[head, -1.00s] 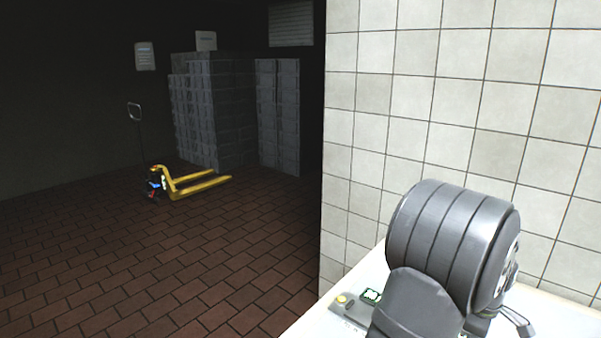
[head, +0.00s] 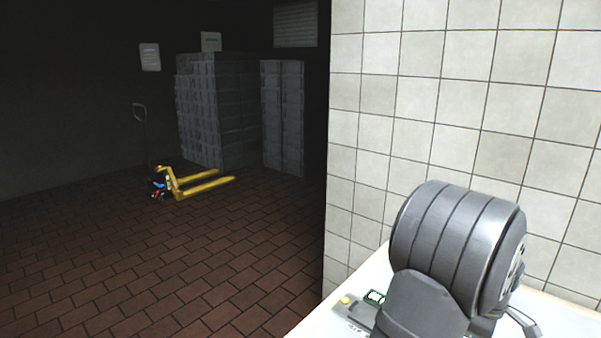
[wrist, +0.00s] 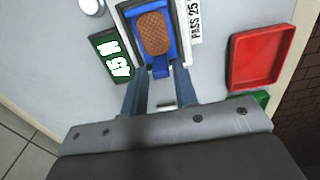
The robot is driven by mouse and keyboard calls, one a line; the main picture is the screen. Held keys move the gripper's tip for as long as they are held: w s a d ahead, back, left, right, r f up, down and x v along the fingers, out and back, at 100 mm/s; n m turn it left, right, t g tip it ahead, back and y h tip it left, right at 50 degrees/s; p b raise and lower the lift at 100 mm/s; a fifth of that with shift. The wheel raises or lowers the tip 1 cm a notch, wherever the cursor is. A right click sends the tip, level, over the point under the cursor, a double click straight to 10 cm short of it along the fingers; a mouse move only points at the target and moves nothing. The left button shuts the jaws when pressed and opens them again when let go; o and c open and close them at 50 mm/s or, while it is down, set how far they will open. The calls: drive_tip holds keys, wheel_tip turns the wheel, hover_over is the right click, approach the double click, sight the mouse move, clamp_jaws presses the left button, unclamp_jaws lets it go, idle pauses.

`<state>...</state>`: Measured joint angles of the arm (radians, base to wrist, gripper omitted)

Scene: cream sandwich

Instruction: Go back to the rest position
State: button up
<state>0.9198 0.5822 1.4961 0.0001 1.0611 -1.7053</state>
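In the wrist view my gripper (wrist: 158,90) points at a pale counter (wrist: 55,65). Its two dark fingers stand apart with nothing seen between them but counter and a small dark-and-white piece. Just past the fingertips lies a blue tray (wrist: 160,70) holding a brown oval biscuit (wrist: 154,33). The gripper is not clearly seen in the head view.
A green display (wrist: 110,58) lies left of the tray, and a red tray (wrist: 262,57) lies right near the counter edge. In the head view a tiled wall (head: 450,90) stands behind the counter; a yellow pallet jack (head: 200,186) stands on the brick floor.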

wheel_tip(320, 180, up, 8)
drive_tip(key=shift+f, duration=0.1)
wheel_tip(320, 180, down, 11)
wheel_tip(320, 180, up, 4)
drive_tip(key=shift+r, duration=0.1)
drive_tip(key=s+d+r, duration=0.1)
drive_tip(key=s+r, duration=0.6)
drive_tip(key=s, duration=0.5)
drive_tip(key=s+a+f+m, duration=0.2)
drive_tip(key=s+a+m, duration=0.1)
drive_tip(key=s+m, duration=0.5)
drive_tip(key=s+a+f+m, duration=0.1)
drive_tip(key=s+a+m, duration=0.4)
drive_tip(key=m, duration=0.5)
drive_tip(key=shift+w+d+f, duration=0.4)
drive_tip(key=shift+w+f, duration=0.3)
drive_tip(key=shift+w, duration=0.1)
drive_tip(key=shift+w+d+f, duration=0.4)
drive_tip(key=shift+w+f, duration=0.3)
drive_tip(key=shift+w, duration=0.1)
